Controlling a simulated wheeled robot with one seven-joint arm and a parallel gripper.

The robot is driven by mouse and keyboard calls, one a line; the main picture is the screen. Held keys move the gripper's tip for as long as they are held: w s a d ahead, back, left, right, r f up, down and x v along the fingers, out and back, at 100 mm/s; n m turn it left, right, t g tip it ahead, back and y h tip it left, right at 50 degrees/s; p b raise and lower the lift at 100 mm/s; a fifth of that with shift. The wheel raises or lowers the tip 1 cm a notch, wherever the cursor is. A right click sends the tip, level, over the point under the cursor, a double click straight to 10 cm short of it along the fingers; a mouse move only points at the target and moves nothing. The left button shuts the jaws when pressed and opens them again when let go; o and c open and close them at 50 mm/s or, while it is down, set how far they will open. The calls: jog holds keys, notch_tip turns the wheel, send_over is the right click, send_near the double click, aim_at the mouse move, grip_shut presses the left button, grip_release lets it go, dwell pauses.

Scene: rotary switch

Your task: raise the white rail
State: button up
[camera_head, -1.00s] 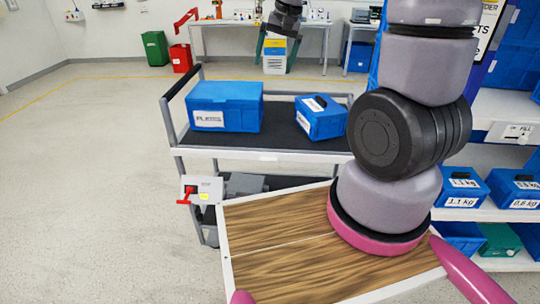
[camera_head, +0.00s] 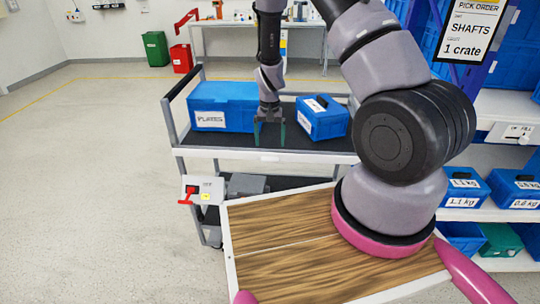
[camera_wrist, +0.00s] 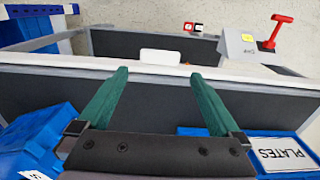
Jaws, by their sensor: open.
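The white rail (camera_head: 215,152) runs along the near edge of the cart's upper shelf, low and level with the shelf. In the wrist view the rail (camera_wrist: 250,78) crosses behind my green fingertips, with a small white plate (camera_wrist: 160,56) beside it. My gripper (camera_head: 269,136) points down over the dark shelf mat, between the blue boxes, just behind the rail. In the wrist view my gripper (camera_wrist: 159,73) has its fingers wide apart with nothing between them. I cannot tell whether the fingertips touch anything.
A blue PLATES box (camera_head: 224,106) stands left of the gripper and a smaller blue box (camera_head: 322,118) right. A grey switch box (camera_head: 203,188) with a red lever (camera_head: 187,199) is at the cart's lower left. A wooden top (camera_head: 290,245) lies in front. Floor at left is clear.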

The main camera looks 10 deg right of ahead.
notch_tip(320, 180, down, 7)
jog(key=shift+r, duration=0.1)
dwell(0.3)
grip_shut()
notch_tip(320, 180, up, 7)
jog(key=shift+f, duration=0.1)
grip_release()
notch_tip(320, 180, up, 11)
send_over(270, 159)
jog(key=shift+w, duration=0.15)
dwell(0.5)
